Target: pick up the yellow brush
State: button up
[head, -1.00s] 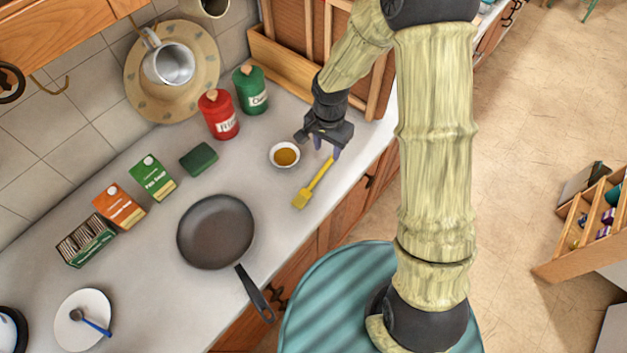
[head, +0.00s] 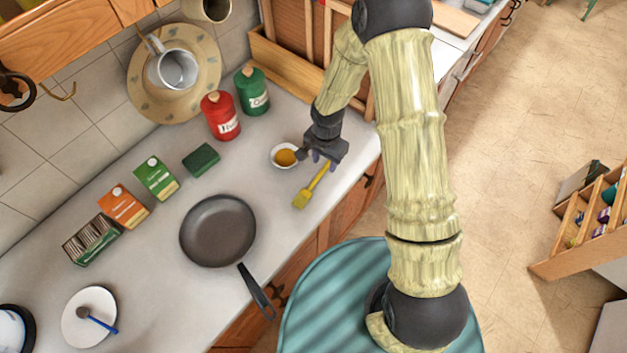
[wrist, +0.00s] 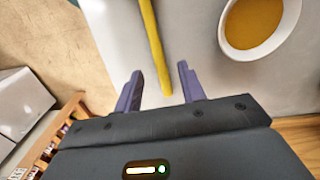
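The yellow brush (head: 307,194) lies on the grey counter, its bristle head toward the front left and its handle running up to my gripper (head: 321,158). In the wrist view the yellow handle (wrist: 155,45) runs down between the two purple fingers of my gripper (wrist: 161,90). The fingers are apart, with a gap on each side of the handle, so the gripper is open. The handle's end shows between the fingertips. The brush head is out of the wrist view. I cannot tell the exact height of the fingers above the counter.
A white bowl of orange-brown contents (head: 284,156) stands close left of my gripper; it also shows in the wrist view (wrist: 255,25). A dark frying pan (head: 218,230) lies nearer the front. Red (head: 220,116) and green (head: 252,92) canisters stand behind. The counter's front edge is close by.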

jog(key=shift+f, duration=1.3)
grip_shut()
